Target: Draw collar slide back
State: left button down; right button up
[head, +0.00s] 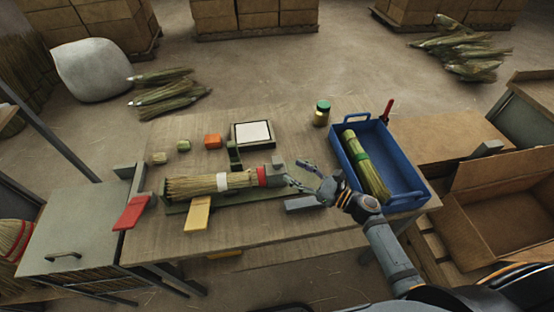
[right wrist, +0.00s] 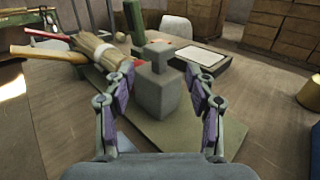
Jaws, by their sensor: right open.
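A grey block with a smaller knob on top, which looks like the collar slide (right wrist: 157,88), stands between the spread fingers of my right gripper (right wrist: 160,95) in the right wrist view. I cannot tell whether the fingers touch it. In the head view my right gripper (head: 299,174) is open, just right of the grey end of the broom bundle. The straw broom bundle (head: 205,185) lies across the table with a white band and a red collar (head: 262,177) near its right end. My left gripper is not in view.
A blue tray (head: 412,197) holding a green-banded straw bundle stands to the right. A yellow lever (head: 197,214) and red lever (head: 131,213) are at the front.

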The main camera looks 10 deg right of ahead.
aim_at(277, 162)
jog(key=x, duration=0.5)
jog(key=shift+a+p, duration=0.1)
jog(key=shift+p, duration=0.3)
jog(key=shift+x, duration=1)
jog(key=shift+w+a, duration=0.1)
jog(key=shift+w, duration=0.05)
jog(key=shift+w+a+f, duration=0.1)
jog(key=shift+w+f, duration=0.05)
jog(key=shift+c, duration=0.8)
jog(key=c, duration=0.7)
jog(key=shift+c, duration=1.3)
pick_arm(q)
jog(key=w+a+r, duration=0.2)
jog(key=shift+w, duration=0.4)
pick_arm(e)
grip_shut()
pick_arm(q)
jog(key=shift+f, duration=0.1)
